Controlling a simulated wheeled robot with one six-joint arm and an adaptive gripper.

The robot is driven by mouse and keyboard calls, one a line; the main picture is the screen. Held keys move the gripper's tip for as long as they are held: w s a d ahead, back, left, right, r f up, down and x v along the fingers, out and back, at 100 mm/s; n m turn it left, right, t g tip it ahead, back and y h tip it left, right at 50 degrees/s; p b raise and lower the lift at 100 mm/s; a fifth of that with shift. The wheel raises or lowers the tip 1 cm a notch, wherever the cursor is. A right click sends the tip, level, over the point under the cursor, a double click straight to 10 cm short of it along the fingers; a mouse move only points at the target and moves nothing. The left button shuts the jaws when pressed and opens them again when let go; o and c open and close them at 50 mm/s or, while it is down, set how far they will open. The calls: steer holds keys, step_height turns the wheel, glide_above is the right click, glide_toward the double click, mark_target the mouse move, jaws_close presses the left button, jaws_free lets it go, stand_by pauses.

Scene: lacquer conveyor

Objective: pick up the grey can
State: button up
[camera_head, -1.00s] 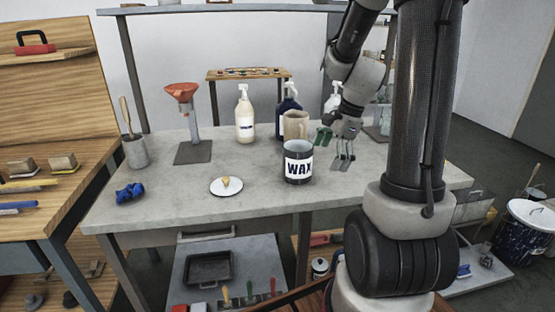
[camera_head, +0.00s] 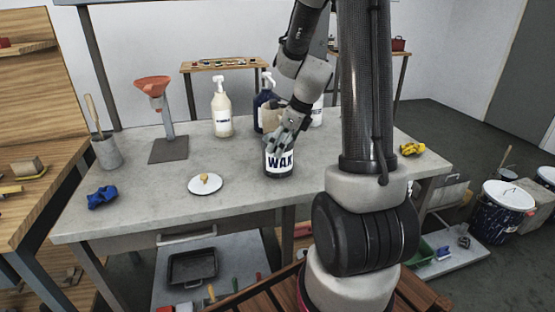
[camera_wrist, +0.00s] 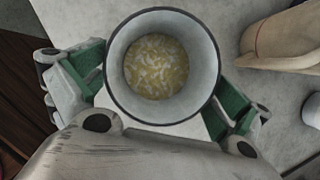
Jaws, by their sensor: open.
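The grey can (camera_head: 279,161), dark with a white WAX label, stands upright on the grey workbench top (camera_head: 240,200). In the wrist view I look down into the can (camera_wrist: 205,75), which has a pale inside and yellowish, flecked contents at the bottom. My gripper (camera_head: 285,142) is right at the can's top in the head view. In the wrist view the green-padded fingers of my gripper (camera_wrist: 160,95) are open, one on each side of the can. I cannot tell whether either finger touches it. My gripper hides part of the can's rim in the head view.
White (camera_head: 221,110) and dark blue (camera_head: 262,108) pump bottles stand farther back. A white plate (camera_head: 206,187) lies to the left.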

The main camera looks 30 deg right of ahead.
mark_target(272, 168)
steer(key=x, duration=0.3)
steer(key=shift+f, duration=0.1)
steer(key=shift+a, duration=0.1)
steer(key=c, duration=1.1)
steer(key=shift+c, duration=0.2)
